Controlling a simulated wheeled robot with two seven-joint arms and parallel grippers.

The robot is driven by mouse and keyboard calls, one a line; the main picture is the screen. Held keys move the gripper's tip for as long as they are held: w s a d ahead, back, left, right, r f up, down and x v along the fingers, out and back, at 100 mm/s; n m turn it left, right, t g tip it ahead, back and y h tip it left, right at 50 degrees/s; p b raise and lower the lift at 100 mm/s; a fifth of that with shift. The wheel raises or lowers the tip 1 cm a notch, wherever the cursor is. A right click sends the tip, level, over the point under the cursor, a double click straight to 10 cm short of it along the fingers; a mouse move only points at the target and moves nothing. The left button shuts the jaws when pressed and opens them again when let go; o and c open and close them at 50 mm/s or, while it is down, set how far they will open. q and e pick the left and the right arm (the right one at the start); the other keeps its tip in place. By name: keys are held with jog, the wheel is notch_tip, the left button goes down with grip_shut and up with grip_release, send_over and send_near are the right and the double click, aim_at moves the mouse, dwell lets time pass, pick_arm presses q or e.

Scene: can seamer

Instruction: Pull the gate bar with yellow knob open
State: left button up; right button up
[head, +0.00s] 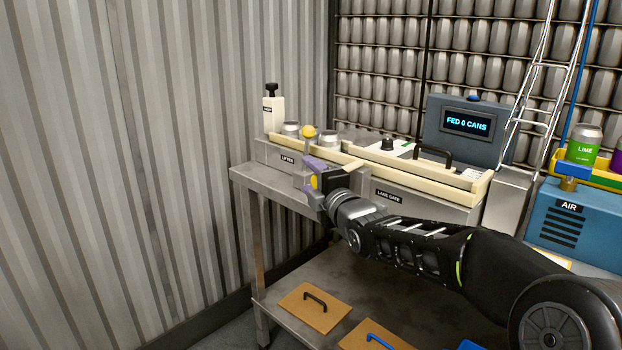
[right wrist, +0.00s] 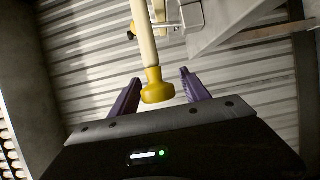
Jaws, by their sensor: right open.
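The gate bar (right wrist: 145,38) shows in the right wrist view as a pale cream rod ending in a yellow knob (right wrist: 157,88). The knob sits between the two purple fingers of my right gripper (right wrist: 160,78), with visible space on both sides. In the head view my right gripper (head: 308,177) is at the front of the seamer bench, left of the LANE GATE label. A small part of the yellow knob (head: 315,182) shows between its fingers; my gripper hides much of the bar there. My right gripper is open. My left gripper is not in view.
A round yellow ball (head: 308,132) tops a lever near the LIFTER label, just above my gripper. Cans (head: 328,139) stand behind it. A long cream rail (head: 420,171) runs along the bench. A corrugated wall (head: 150,150) stands at left.

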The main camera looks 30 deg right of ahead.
jog(key=s, duration=0.7)
jog(key=shift+s+a, duration=0.4)
